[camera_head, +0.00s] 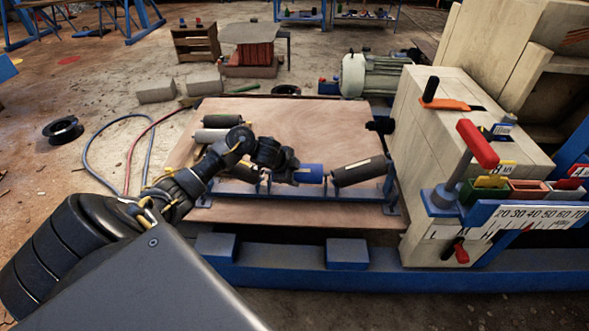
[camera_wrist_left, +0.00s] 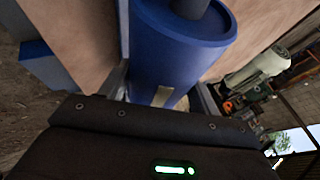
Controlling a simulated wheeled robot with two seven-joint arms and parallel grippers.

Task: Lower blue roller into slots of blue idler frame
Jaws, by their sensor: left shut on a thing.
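The blue roller (camera_head: 312,173) is at the middle of the blue idler frame (camera_head: 300,193), between two dark rollers. My left gripper (camera_head: 282,174) is shut on the blue roller near its left part, with my arm coming from the left. In the left wrist view the blue roller (camera_wrist_left: 178,45) fills the middle, a dark shaft at its end and a pale label on its side. The gripper's fingers (camera_wrist_left: 158,94) are on either side of it. I cannot tell whether its shaft ends sit in the slots. My right gripper is not in view.
A dark roller (camera_head: 358,172) slopes up to the right on the frame. Spare rollers (camera_head: 222,120) lie at the back left of the wooden board (camera_head: 300,122). The pale crusher body (camera_head: 440,130) stands close on the right. A blue beam (camera_head: 290,275) runs in front.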

